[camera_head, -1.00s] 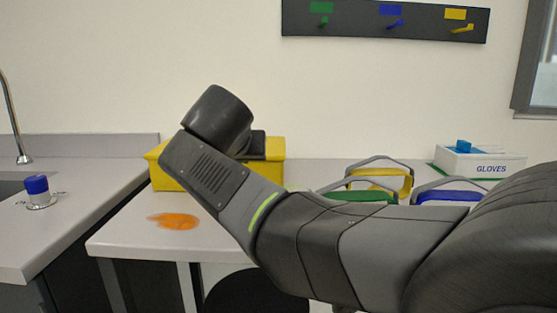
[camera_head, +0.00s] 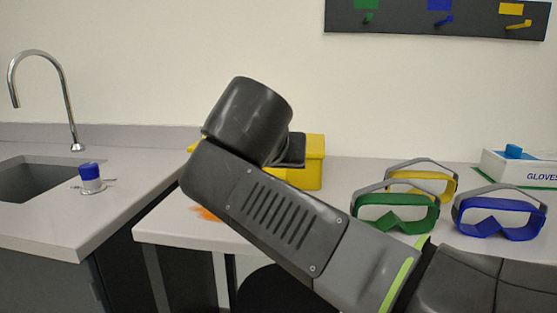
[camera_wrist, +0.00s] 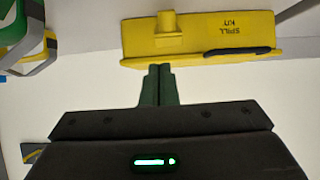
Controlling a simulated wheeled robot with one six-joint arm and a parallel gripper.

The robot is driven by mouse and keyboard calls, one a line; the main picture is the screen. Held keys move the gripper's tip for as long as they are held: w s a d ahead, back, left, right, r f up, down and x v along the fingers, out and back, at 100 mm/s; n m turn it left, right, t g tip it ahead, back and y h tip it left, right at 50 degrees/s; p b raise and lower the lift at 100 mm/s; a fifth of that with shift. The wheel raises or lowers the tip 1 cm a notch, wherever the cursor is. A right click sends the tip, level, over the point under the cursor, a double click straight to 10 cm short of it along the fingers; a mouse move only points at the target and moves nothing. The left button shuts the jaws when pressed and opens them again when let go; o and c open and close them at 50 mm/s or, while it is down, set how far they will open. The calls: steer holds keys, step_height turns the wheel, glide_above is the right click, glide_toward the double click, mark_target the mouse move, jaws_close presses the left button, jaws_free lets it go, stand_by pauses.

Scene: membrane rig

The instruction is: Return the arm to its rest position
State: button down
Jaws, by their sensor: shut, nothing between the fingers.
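My arm reaches across the head view from the lower right, its dark wrist end raised in front of the bench. In the wrist view my gripper (camera_wrist: 160,72) shows with its dark green fingers together and nothing between them. It points toward a yellow spill kit box (camera_wrist: 195,38), apart from it. In the head view the yellow box (camera_head: 310,165) stands on the bench, partly hidden behind my wrist. The gripper fingers are hidden in the head view.
Green goggles (camera_head: 362,212), yellow goggles (camera_head: 453,186) and blue goggles (camera_head: 459,213) stand on the bench at right, near a gloves box (camera_head: 500,170). An orange spill (camera_head: 205,214) is partly hidden by my arm. A sink (camera_head: 40,180) and tap (camera_head: 66,90) are at left.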

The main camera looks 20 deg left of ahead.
steer(key=b+x, duration=0.1)
steer(key=x, duration=0.2)
steer(key=b+x, duration=0.1)
steer(key=x, duration=0.2)
steer(key=b+x, duration=0.1)
steer(key=x, duration=0.3)
steer(key=shift+w+a+r+b, duration=0.2)
steer(key=shift+r+b, duration=0.1)
steer(key=shift+r, duration=0.1)
steer(key=shift+s+d+f+b, duration=0.15)
steer(key=shift+s+f+b, duration=0.1)
steer(key=shift+f+b, duration=0.25)
steer(key=shift+s+d, duration=0.1)
steer(key=shift+s, duration=0.1)
steer(key=shift+p, duration=0.3)
